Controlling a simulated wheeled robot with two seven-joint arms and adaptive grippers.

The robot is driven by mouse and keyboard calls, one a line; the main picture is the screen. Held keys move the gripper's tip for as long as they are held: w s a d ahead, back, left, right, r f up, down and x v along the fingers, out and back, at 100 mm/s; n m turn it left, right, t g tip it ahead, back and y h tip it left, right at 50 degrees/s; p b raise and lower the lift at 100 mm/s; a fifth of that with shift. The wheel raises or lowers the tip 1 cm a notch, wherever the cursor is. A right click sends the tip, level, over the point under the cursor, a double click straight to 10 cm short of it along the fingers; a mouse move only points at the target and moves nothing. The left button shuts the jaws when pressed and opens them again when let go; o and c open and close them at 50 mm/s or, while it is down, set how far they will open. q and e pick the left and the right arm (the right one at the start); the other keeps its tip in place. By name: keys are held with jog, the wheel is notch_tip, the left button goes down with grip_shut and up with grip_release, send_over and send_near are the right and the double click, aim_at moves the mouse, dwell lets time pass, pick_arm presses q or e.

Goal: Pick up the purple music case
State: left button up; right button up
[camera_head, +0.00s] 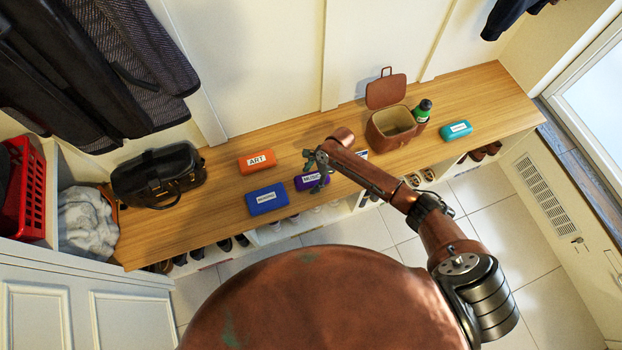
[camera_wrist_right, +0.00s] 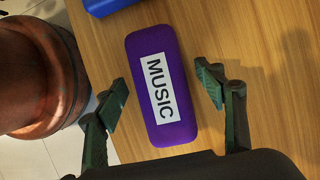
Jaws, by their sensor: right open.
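The purple music case (camera_wrist_right: 162,85) lies on the wooden bench top, its white label reading MUSIC. In the head view the case (camera_head: 308,182) is partly hidden by my right gripper (camera_head: 318,170), which is over it. In the right wrist view my right gripper (camera_wrist_right: 163,98) is open, with one green finger on each side of the case's near half. Gaps show between the fingers and the case. I cannot tell how far above the bench the fingertips are. My left gripper is not in view.
On the bench (camera_head: 220,215) are a blue case (camera_head: 266,200), an orange ART case (camera_head: 257,162), a teal case (camera_head: 456,130), an open brown box (camera_head: 392,125), a green bottle (camera_head: 422,110) and a black bag (camera_head: 158,178). Shoes sit in cubbies below. The wall is behind.

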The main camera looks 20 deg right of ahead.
jog(key=shift+c, duration=0.2)
jog(key=c, duration=1.3)
jog(key=shift+c, duration=0.2)
jog(key=shift+r, duration=0.2)
